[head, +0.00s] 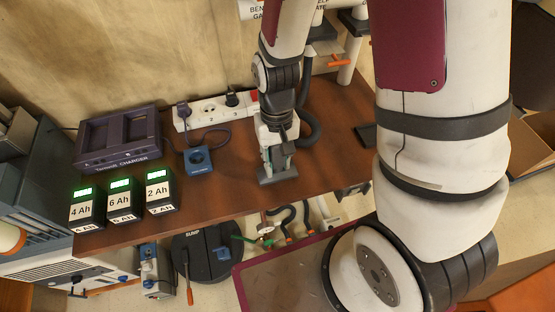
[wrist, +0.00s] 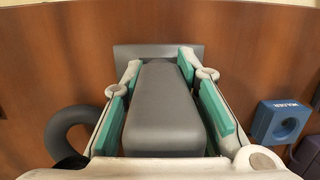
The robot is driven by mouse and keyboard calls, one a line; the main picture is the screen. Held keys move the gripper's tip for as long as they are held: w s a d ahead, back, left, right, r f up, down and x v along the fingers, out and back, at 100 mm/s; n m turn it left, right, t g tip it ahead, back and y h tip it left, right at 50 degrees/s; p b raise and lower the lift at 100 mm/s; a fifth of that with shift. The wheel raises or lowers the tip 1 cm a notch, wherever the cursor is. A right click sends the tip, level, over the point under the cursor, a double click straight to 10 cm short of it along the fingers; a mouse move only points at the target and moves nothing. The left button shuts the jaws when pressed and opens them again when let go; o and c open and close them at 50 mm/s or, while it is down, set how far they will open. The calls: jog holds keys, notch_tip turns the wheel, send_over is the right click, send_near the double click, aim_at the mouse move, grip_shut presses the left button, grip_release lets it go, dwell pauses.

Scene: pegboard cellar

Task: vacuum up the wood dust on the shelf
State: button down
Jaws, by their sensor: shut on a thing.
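My gripper (wrist: 160,90) has its two teal-padded fingers on either side of a grey vacuum nozzle (wrist: 162,110) and is shut on it. The nozzle's wide flat head (wrist: 125,56) points away from my wrist, at the brown wooden shelf (wrist: 60,70). In the head view my gripper (head: 277,158) is low over the middle of the shelf (head: 225,195), and the nozzle head (head: 279,176) is at or just above the surface. A dark hose (head: 309,130) loops beside it. I cannot make out wood dust in either view.
A blue block with a round hole (head: 197,160) is left of my gripper. A white power strip (head: 210,112), a dark charger (head: 117,138) and three labelled batteries (head: 120,200) stand further left. A small dark object (head: 365,134) is to the right. Shelf around the nozzle looks clear.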

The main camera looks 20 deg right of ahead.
aim_at(278, 149)
jog(key=shift+r+p, duration=1.55)
jog(key=shift+r, duration=1)
jog(key=shift+d, duration=0.1)
